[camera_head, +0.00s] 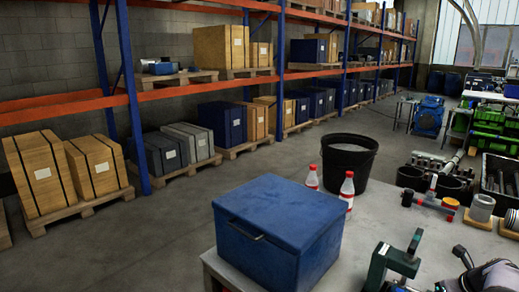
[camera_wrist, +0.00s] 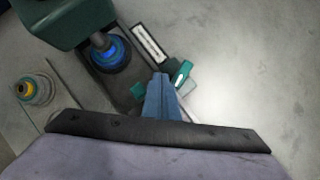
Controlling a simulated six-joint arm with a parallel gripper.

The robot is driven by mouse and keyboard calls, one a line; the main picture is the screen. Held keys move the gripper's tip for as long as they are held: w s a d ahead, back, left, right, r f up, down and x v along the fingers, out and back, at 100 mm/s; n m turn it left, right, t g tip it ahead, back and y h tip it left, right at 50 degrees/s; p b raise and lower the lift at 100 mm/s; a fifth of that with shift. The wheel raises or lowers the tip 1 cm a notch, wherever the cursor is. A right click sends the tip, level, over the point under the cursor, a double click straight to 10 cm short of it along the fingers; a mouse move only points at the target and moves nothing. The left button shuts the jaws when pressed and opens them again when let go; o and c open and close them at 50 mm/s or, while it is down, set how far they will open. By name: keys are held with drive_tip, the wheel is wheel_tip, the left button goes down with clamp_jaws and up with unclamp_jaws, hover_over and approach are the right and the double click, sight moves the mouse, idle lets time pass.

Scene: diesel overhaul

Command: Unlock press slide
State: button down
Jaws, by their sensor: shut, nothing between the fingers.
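The dark green press (camera_head: 393,262) stands on the grey table at the lower right of the head view, partly cut off by the bottom edge. In the wrist view its green head (camera_wrist: 62,18) is at the top left, above a round black and blue part (camera_wrist: 110,52). A dark framed white strip (camera_wrist: 150,42) and a small green lever-like piece (camera_wrist: 181,73) lie beside it. My gripper (camera_wrist: 160,78) is shut and empty, with its blue fingers pointing at the green piece. I cannot tell whether they touch. Which part is the slide lock is unclear.
A blue box (camera_head: 270,230) stands on the table left of the press. Two red-capped bottles (camera_head: 346,188) and a black bucket (camera_head: 347,158) are behind it. A red-ended tool (camera_head: 435,200) and a grey cylinder (camera_head: 481,208) lie further right. The table between is clear.

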drive_tip(key=shift+s+d+p, duration=0.4)
drive_tip(key=shift+s+p, duration=0.05)
drive_tip(key=shift+s, duration=0.2)
idle(0.8)
drive_tip(key=shift+s+d, duration=0.2)
drive_tip(key=shift+s+d+p, duration=0.35)
drive_tip(key=shift+d+p, duration=0.3)
drive_tip(key=shift+p, duration=0.35)
idle(0.4)
drive_tip(key=shift+d+p, duration=0.45)
drive_tip(key=shift+d, duration=0.1)
idle(0.4)
drive_tip(key=shift+a, duration=0.35)
drive_tip(key=shift+r+p, duration=0.15)
drive_tip(key=shift+p, duration=0.2)
wheel_tip(320, 180, up, 6)
drive_tip(key=p, duration=0.5)
drive_tip(key=shift+p, duration=0.35)
